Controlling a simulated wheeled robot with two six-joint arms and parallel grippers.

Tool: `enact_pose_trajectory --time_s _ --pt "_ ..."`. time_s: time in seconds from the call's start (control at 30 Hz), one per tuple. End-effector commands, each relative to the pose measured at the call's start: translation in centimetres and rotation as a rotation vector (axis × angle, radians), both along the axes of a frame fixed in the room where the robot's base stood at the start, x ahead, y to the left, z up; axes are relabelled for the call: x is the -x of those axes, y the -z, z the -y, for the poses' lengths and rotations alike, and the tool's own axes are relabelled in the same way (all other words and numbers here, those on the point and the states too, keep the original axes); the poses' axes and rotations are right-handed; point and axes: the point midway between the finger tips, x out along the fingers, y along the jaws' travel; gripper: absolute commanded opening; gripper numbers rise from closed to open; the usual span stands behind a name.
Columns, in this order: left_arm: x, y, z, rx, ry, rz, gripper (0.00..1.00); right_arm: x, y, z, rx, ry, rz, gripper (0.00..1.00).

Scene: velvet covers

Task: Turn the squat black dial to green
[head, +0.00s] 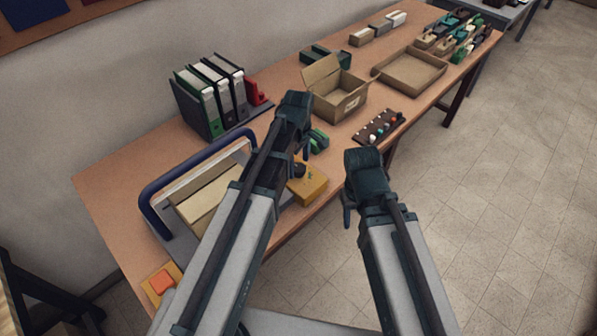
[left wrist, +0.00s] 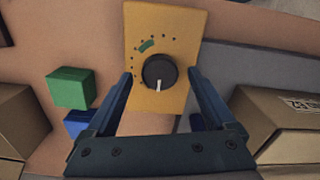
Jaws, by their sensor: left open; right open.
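The squat black dial (left wrist: 160,71) sits on a yellow panel (left wrist: 175,28) in the left wrist view. Its white pointer faces the bottom of that picture. A green mark (left wrist: 147,46) lies at the dial's upper left, among several small dark dots. In the head view the dial (head: 299,170) is partly hidden by my left gripper, on the yellow box (head: 310,188) near the table's front edge. My left gripper (head: 303,152) is open above the dial, with one finger on each side and visible gaps. My right gripper (head: 347,212) is open and empty off the table's front edge.
A grey device with a blue handle (head: 195,165) stands left of the yellow box. Green blocks (head: 318,140), an open cardboard box (head: 340,100) and a dark strip with coloured knobs (head: 378,128) are farther along the table. Binders (head: 210,95) stand at the back.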

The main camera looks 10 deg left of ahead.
Motion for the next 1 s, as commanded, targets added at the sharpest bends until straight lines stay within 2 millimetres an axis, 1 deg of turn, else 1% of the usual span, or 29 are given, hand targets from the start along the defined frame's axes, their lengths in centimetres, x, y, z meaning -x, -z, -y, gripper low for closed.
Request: enact_pose_trajectory --time_s 0.03,0.1,0.4,0.57,0.6,0.67,0.8,0.87,0.9,1.0 --pt "0.0 0.82 0.0 0.0 0.0 0.0 0.89 0.0 0.82 0.0 0.0 0.0 0.0 0.5" --pt "-0.01 1.03 0.0 0.0 0.0 0.0 0.89 0.0 1.03 0.0 0.0 0.0 0.0 0.5" --pt "-0.01 0.94 -0.01 0.0 0.0 0.0 0.89 0.01 0.95 0.0 0.0 0.0 0.0 0.5" --pt "0.0 0.95 0.0 0.0 0.0 0.0 0.6 0.0 0.95 0.0 0.0 0.0 0.0 0.5" --pt "0.0 0.95 0.0 0.0 0.0 0.0 0.53 0.0 0.95 0.0 0.0 0.0 0.0 0.5" --pt "0.0 0.95 0.0 0.0 0.0 0.0 0.42 0.0 0.95 0.0 0.0 0.0 0.0 0.5" --pt "0.0 0.95 0.0 0.0 0.0 0.0 0.17 0.0 0.95 0.0 0.0 0.0 0.0 0.5" --pt "0.0 0.95 0.0 0.0 0.0 0.0 0.06 0.0 0.96 0.0 0.0 0.0 0.0 0.5" --pt "0.0 0.95 0.0 0.0 0.0 0.0 0.03 0.0 0.96 0.0 0.0 0.0 0.0 0.5" --pt "0.0 0.95 0.0 0.0 0.004 0.0 0.03 0.0 0.96 0.0 0.0 0.0 0.0 0.5"
